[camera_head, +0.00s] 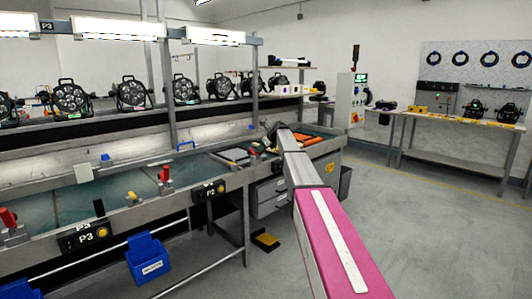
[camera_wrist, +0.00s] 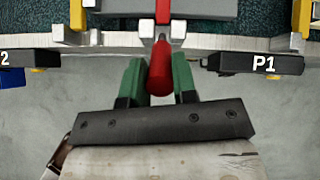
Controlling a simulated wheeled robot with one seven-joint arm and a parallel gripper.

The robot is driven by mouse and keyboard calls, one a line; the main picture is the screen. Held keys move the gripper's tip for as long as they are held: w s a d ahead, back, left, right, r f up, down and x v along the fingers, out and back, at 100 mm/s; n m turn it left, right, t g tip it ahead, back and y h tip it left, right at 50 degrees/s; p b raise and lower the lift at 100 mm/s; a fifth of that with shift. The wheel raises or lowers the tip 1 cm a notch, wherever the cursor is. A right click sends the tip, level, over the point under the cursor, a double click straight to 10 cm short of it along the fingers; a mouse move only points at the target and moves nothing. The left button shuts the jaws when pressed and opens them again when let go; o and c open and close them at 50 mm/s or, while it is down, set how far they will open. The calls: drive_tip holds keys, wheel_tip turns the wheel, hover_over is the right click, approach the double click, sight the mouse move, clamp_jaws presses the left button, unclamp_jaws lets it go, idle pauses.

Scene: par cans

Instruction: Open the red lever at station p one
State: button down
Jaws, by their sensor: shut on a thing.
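The red lever (camera_wrist: 160,80) by the P1 label box (camera_wrist: 262,63) shows in the wrist view, at the bench's front edge.
Other red levers stand along the bench at P2 (camera_head: 165,174) and P3 (camera_head: 8,218). A blue bin (camera_head: 148,258) hangs below the front edge. Par cans (camera_head: 72,97) line the back shelf. Open floor (camera_head: 420,220) lies to the right.

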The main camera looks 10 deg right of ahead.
drive_tip(key=shift+w+a+r+g+h, duration=0.4)
drive_tip(key=shift+w+a+g+h, duration=0.1)
drive_tip(key=shift+w+g, duration=0.2)
drive_tip(key=shift+w+a+r+g+h, duration=0.4)
drive_tip(key=shift+w+g+h, duration=0.1)
drive_tip(key=shift+w+g, duration=0.2)
drive_tip(key=c, duration=0.9)
unclamp_jaws()
drive_tip(key=shift+s+f, duration=0.1)
drive_tip(key=v, duration=1)
drive_tip(key=shift+r, duration=0.4)
drive_tip(key=shift+s, duration=0.1)
